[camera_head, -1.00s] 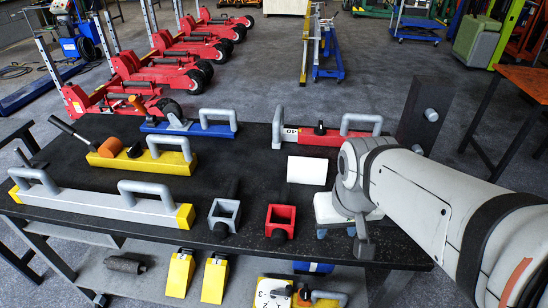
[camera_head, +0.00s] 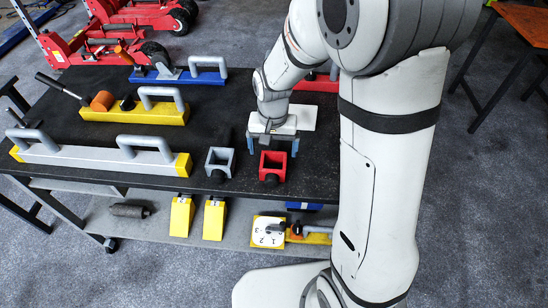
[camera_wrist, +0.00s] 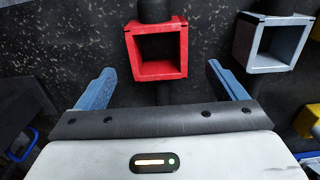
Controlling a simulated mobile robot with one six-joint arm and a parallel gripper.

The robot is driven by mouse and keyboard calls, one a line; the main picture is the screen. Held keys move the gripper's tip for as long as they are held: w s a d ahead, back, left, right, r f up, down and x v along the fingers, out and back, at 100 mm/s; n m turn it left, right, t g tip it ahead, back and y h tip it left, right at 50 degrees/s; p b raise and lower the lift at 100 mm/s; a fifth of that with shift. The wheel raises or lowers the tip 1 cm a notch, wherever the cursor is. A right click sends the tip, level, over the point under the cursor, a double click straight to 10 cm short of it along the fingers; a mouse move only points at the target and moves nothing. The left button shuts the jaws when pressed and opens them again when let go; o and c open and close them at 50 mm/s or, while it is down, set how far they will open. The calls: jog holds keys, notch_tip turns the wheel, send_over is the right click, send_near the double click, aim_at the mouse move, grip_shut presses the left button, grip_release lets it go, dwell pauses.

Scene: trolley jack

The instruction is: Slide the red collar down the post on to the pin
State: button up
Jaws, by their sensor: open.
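The red collar (camera_head: 273,162) is a square, open-topped frame on the dark table, with a black knob on its near side. In the wrist view the red collar (camera_wrist: 182,48) is at top centre, with its opening facing me. My gripper (camera_head: 272,146) is just behind the collar in the head view. In the wrist view my gripper (camera_wrist: 160,67) has its two blue fingers wide apart, to the left and right of the collar's lower part, with gaps on both sides. Nothing is held. I cannot make out which part is the post, and I cannot identify the pin.
A similar grey collar (camera_head: 220,160) sits left of the red one. A long grey bar (camera_head: 85,157), a yellow bar (camera_head: 115,115) and a blue bar (camera_head: 178,76) lie left. Yellow wedges (camera_head: 182,215) are on the lower shelf.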

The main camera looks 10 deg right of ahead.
aim_at(274, 168)
jog(key=shift+w+d+f+p, duration=0.1)
jog(key=shift+f+p, duration=0.15)
jog(key=shift+f, duration=1.3)
jog(key=shift+w+d+f+p, duration=0.1)
jog(key=shift+f+p, duration=0.1)
jog(key=shift+f, duration=1.35)
jog(key=shift+c, duration=0.4)
jog(key=shift+a, duration=0.1)
jog(key=c, duration=1.4)
